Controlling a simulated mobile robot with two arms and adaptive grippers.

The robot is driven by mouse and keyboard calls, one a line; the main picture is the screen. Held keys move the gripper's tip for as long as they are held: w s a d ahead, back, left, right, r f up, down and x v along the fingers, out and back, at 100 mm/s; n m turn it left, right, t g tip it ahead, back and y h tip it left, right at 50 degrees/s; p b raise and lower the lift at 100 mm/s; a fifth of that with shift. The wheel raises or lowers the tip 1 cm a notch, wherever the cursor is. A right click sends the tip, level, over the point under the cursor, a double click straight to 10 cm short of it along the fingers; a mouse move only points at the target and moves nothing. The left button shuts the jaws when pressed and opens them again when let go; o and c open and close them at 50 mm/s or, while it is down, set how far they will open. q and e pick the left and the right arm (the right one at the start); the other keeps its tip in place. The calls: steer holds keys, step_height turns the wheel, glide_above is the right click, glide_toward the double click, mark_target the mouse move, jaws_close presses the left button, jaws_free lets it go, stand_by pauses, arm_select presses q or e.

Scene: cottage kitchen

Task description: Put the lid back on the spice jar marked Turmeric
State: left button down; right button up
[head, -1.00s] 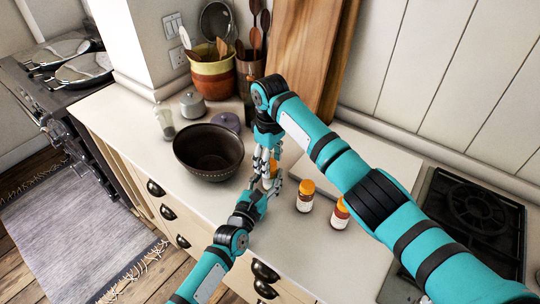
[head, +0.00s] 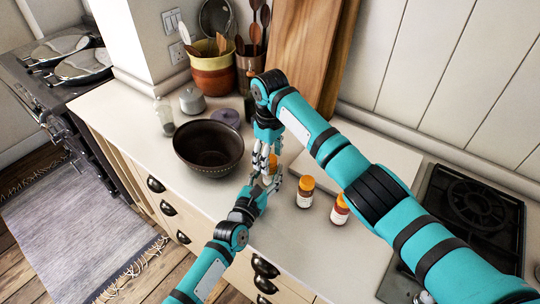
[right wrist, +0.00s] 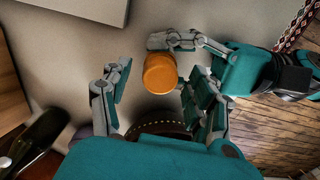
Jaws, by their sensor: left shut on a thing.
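An orange cap (right wrist: 160,74) shows from above in the right wrist view, and a small orange patch (head: 272,162) shows between my grippers in the head view. My left gripper (right wrist: 177,42) is shut at the cap's edge, on what looks like the orange-capped spice jar; anything under the cap is hidden. My right gripper (right wrist: 155,95) is open, with fingers on both sides of the cap and a clear gap on the left. In the head view my left gripper (head: 271,181) is just below my right gripper (head: 264,161). No Turmeric label is readable.
Two orange-capped jars (head: 305,192) (head: 340,209) stand on the counter to the right. A dark bowl (head: 208,150) sits close on the left. A purple-grey lidded pot (head: 227,117), a glass shaker (head: 165,116) and utensil crocks (head: 213,72) are behind. A hob (head: 470,225) is at right.

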steer(key=shift+r, duration=0.1)
step_height(320, 180, up, 12)
stand_by(0.6)
arm_select(q)
steer(key=c, duration=0.7)
jaws_free()
steer(key=v, duration=1.2)
